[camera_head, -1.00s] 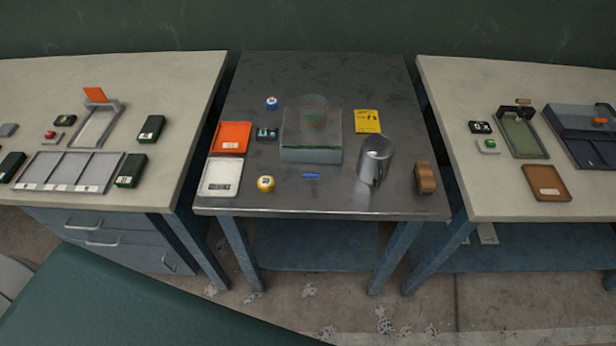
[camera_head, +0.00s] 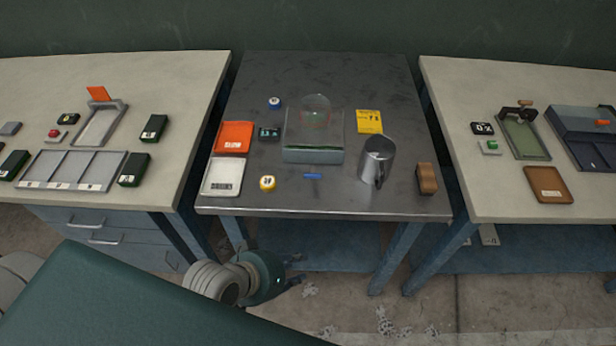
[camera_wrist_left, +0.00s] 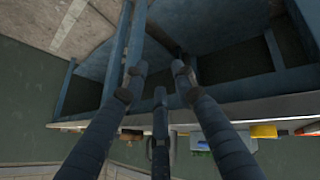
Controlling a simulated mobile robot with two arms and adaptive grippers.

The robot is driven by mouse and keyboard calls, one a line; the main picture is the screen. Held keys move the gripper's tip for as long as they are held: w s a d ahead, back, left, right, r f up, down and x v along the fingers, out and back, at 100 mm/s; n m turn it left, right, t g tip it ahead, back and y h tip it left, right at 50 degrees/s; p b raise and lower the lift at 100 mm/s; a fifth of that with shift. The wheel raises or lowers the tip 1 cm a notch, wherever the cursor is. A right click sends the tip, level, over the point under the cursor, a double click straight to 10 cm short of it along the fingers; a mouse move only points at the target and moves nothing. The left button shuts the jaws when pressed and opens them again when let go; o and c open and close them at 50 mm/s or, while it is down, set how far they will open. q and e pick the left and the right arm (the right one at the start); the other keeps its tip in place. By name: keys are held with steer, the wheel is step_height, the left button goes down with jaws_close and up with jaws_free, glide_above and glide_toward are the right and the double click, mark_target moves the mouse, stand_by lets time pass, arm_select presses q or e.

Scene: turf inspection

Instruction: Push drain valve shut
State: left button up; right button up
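A small blue handle (camera_head: 313,176) lies at the front of the grey middle table (camera_head: 330,200), just before a clear-walled box (camera_head: 313,154) with a glass dome on top. It may be the drain valve; I cannot tell whether it is open or shut. My left gripper (camera_head: 291,279) is low, in front of the table's front edge and below its top, well apart from the handle. In the left wrist view its dark fingers (camera_wrist_left: 159,76) are spread with nothing between them. My right gripper is not in view.
A metal jug (camera_head: 377,160) and a brown block (camera_head: 427,179) stand right of the handle. The table's front edge and legs are near my left gripper.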

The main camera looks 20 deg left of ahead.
arm_select(q)
steer(key=w+d+r+n+t+h, duration=0.1)
steer(key=w+d+r+n+t, duration=0.1)
steer(key=w+r+n, duration=0.15)
steer(key=n+t+y, duration=0.2)
steer(key=n+t, duration=0.5)
steer(key=n, duration=0.6)
glide_toward(310, 176)
steer(key=shift+m, duration=0.25)
steer(key=p+x, duration=0.2)
steer(key=x, duration=0.7)
jaws_close()
